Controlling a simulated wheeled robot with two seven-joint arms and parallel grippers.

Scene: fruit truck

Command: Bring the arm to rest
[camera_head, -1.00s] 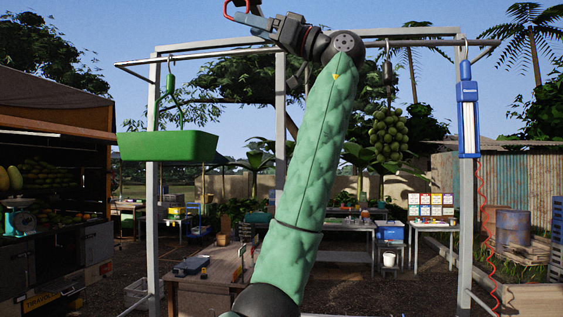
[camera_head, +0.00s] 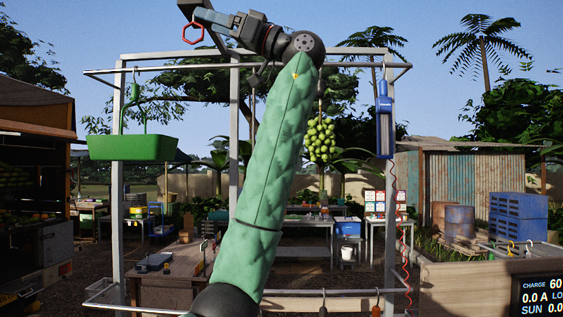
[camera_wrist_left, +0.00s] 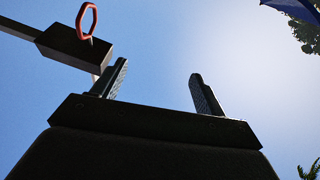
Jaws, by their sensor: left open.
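My left arm, in a green padded sleeve, rises through the middle of the head view and bends left at its top. Its left gripper (camera_head: 208,18) is high up near the top edge, against the sky. In the left wrist view the two dark fingers (camera_wrist_left: 160,72) stand wide apart with only sky between them. A red ring (camera_head: 192,33) shows beside the fingertips; it also shows in the left wrist view (camera_wrist_left: 87,20), against a dark block left of the fingers. I cannot tell what the ring is fixed to. My right gripper is not in view.
A grey metal frame (camera_head: 117,190) surrounds the arm. A green tray (camera_head: 133,147) hangs at left, a bunch of green fruit (camera_head: 320,139) behind, and a blue device (camera_head: 385,127) at right. A wooden bench (camera_head: 160,285) stands low behind the arm.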

